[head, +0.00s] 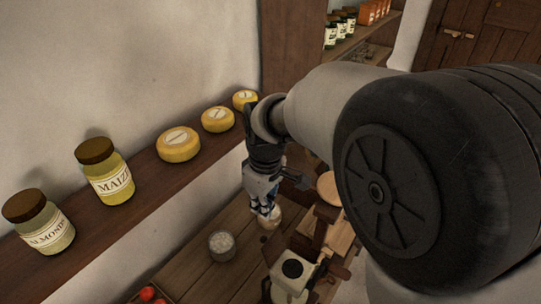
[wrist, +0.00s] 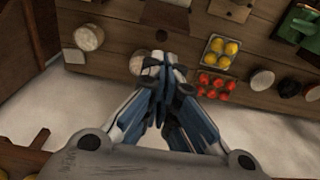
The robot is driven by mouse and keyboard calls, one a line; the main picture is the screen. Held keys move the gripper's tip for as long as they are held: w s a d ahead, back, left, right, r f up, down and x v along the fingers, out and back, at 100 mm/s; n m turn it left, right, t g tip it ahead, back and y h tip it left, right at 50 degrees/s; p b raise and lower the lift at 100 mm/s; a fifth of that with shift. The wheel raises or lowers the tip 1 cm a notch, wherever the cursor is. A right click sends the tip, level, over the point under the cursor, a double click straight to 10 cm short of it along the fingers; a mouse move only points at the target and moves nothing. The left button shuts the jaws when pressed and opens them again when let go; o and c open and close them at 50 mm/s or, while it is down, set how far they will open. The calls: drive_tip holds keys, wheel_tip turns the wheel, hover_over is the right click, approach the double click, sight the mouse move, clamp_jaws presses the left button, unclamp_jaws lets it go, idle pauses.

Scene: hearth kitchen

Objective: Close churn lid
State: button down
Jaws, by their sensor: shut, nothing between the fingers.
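My gripper (head: 264,208) points down over the wooden table, left of my large arm joint. In the wrist view its fingers (wrist: 164,62) are together, with nothing between them. I cannot identify the churn or its lid with certainty. My arm hides much of the right side.
A wall shelf (head: 130,220) with jars and yellow cheeses runs along the left. A grey pot (head: 221,246) stands on the table. In the wrist view, trays hold yellow fruit (wrist: 222,48) and red fruit (wrist: 215,85). A green object (wrist: 302,24) is at upper right.

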sight(262, 237)
drive_tip(key=f, duration=1)
drive_tip(key=shift+w+a, duration=0.1)
drive_tip(key=shift+a, duration=0.2)
drive_tip(key=shift+r, duration=0.1)
drive_tip(key=shift+d+b, duration=0.1)
drive_tip(key=shift+b, duration=0.4)
